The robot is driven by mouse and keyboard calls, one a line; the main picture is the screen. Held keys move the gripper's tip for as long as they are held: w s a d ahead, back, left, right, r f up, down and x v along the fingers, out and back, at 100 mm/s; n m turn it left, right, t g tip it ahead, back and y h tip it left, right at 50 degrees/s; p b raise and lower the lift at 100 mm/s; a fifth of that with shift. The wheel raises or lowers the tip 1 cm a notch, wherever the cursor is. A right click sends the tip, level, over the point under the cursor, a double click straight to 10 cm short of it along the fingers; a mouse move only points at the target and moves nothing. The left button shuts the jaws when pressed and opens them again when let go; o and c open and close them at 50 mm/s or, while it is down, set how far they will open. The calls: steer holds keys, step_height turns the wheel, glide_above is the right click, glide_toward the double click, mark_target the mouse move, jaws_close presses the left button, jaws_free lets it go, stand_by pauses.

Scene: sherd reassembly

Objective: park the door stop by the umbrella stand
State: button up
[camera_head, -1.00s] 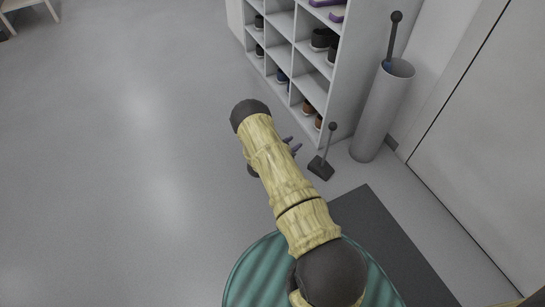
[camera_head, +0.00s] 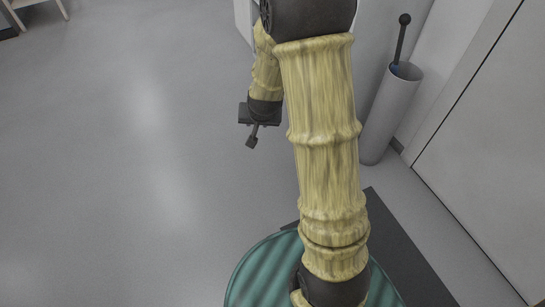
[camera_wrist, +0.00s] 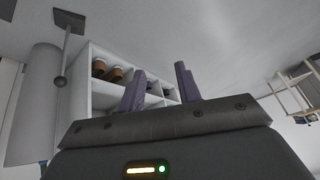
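The door stop (camera_wrist: 67,22), a dark wedge with a thin upright handle ending in a ball, stands on the floor at the upper left of the wrist view, which is upside down. In the head view my arm hides it. The umbrella stand (camera_head: 390,115) is a tall grey cylinder right of my arm; it also shows at the left edge of the wrist view (camera_wrist: 35,105). My gripper (camera_wrist: 160,68) has two purple fingers spread apart with nothing between them. It is apart from the door stop.
A white shoe rack (camera_wrist: 100,95) with brown shoes stands behind the fingers. A dark-handled item (camera_head: 401,42) stands in the umbrella stand. A dark mat (camera_head: 405,240) lies before a pale door (camera_head: 490,150).

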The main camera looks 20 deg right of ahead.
steer(key=s+r+n+g, duration=0.1)
steer(key=s+r+n, duration=0.1)
steer(key=s, duration=0.7)
steer(key=s+a+r+n+g, duration=0.1)
steer(key=s+r+n+g, duration=0.1)
steer(key=s, duration=0.7)
steer(key=shift+a+r+y, duration=0.3)
steer(key=shift+r, duration=0.55)
steer(key=shift+r, duration=0.1)
step_height(320, 180, up, 15)
steer(key=p, duration=1.5)
steer(key=shift+w, duration=0.1)
